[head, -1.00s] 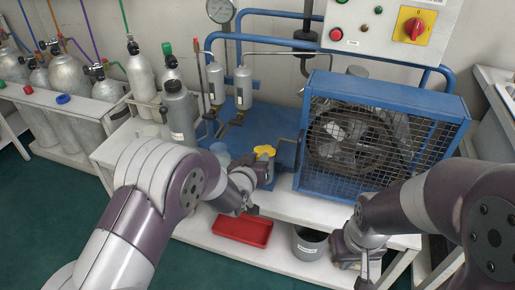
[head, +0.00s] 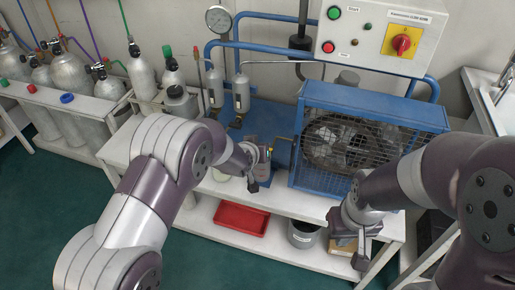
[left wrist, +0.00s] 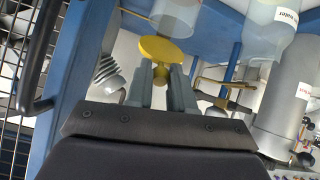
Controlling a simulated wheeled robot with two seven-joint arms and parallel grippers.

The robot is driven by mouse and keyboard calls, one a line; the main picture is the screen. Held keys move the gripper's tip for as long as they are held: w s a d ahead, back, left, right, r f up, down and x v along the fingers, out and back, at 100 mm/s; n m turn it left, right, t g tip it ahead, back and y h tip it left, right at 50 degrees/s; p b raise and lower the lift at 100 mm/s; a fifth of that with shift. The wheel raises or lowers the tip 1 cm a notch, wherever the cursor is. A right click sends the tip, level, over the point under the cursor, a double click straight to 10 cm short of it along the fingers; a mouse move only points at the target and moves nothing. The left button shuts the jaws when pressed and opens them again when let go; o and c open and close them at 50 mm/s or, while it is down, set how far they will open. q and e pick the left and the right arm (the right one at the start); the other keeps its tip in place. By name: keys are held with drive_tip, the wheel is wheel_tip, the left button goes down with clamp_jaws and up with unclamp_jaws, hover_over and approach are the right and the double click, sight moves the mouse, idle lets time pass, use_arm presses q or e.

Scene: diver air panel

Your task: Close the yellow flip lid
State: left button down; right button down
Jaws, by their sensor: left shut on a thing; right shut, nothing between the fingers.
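The yellow flip lid (left wrist: 165,50) is a round disc with a short yellow part below it, seen close in the left wrist view. My left gripper (left wrist: 161,88) is shut on that lower part, with the disc just beyond the fingertips. In the head view the left gripper (head: 255,184) is over the front of the bench, beside the blue fan cage. My wrist hides nearly all of the lid there. My right gripper (head: 361,258) is shut and empty, in front of the bench's right part.
The blue fan cage (head: 368,135) stands just right of my left gripper. A red tray (head: 241,219) and a grey bucket (head: 303,236) are on the lower shelf. A clear container with a label (left wrist: 268,28) is close to the lid in the left wrist view.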

use_arm(q)
drive_tip(key=shift+w+d+r, duration=0.1)
drive_tip(key=shift+w+r, duration=0.05)
drive_tip(key=shift+r, duration=0.2)
drive_tip(key=c, duration=1)
unclamp_jaws()
drive_tip(key=shift+c, duration=0.2)
drive_tip(key=shift+f, duration=0.15)
drive_tip(key=p+v, duration=0.2)
drive_tip(key=v, duration=1)
drive_tip(key=shift+s, duration=0.35)
